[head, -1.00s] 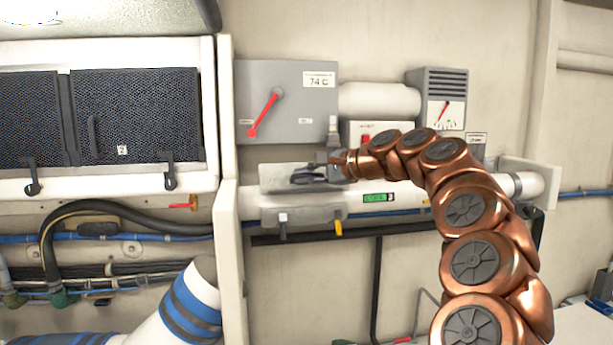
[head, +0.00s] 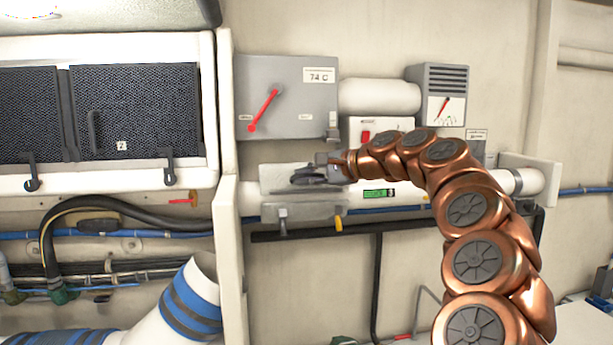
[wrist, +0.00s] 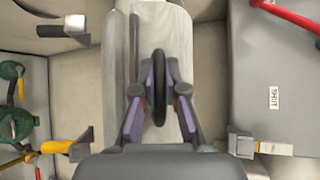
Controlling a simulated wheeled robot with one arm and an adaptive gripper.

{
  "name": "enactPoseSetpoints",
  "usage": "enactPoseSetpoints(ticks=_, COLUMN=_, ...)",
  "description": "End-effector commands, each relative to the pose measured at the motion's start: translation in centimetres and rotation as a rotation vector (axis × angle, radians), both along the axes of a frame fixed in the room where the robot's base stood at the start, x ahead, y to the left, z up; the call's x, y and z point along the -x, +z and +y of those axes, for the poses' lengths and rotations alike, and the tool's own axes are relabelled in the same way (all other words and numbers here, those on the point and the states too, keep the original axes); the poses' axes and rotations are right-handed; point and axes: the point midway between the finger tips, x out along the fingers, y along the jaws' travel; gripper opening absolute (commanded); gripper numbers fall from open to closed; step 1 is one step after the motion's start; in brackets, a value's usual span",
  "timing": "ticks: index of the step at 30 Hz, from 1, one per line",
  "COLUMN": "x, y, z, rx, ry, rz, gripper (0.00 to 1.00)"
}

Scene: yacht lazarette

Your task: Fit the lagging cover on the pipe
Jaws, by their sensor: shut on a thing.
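The lagging cover (head: 275,181) is a pale grey shell at the white pipe (head: 520,184), in the head view's middle. It also shows in the wrist view (wrist: 118,50). My gripper (wrist: 159,98) is shut on its dark upright handle (wrist: 158,65); in the head view my gripper (head: 325,174) lies in front of the cover. A grey lower part (head: 308,211) shows below the gripper, with a pale clip (head: 283,224) and a yellow clip (head: 339,223). I cannot tell whether the cover is fully seated; my gripper hides part of it.
Above are a grey box (head: 310,92) with a red lever (head: 264,110) and a gauge box (head: 444,95). A white upright post (head: 231,250) stands left of the pipe. Black hose (head: 120,208) and blue lines run at left. A dark rail (head: 300,235) runs below.

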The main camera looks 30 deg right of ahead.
Motion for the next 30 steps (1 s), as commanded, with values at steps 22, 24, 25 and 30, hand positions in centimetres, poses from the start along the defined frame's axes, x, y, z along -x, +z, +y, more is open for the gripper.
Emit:
enactPoseSetpoints(ticks=22, x=0.0, y=-1.1, z=0.0, rx=0.000, ry=0.000, rz=-0.002, gripper=0.00)
enactPoseSetpoints(ticks=24, x=0.0, y=-1.2, z=0.0, rx=0.000, ry=0.000, rz=-0.002, gripper=0.00)
enactPoseSetpoints(ticks=25, x=0.0, y=-1.3, z=0.0, rx=0.000, ry=0.000, rz=-0.002, gripper=0.00)
enactPoseSetpoints(ticks=30, x=0.0, y=-1.5, z=0.0, rx=0.000, ry=0.000, rz=-0.002, gripper=0.00)
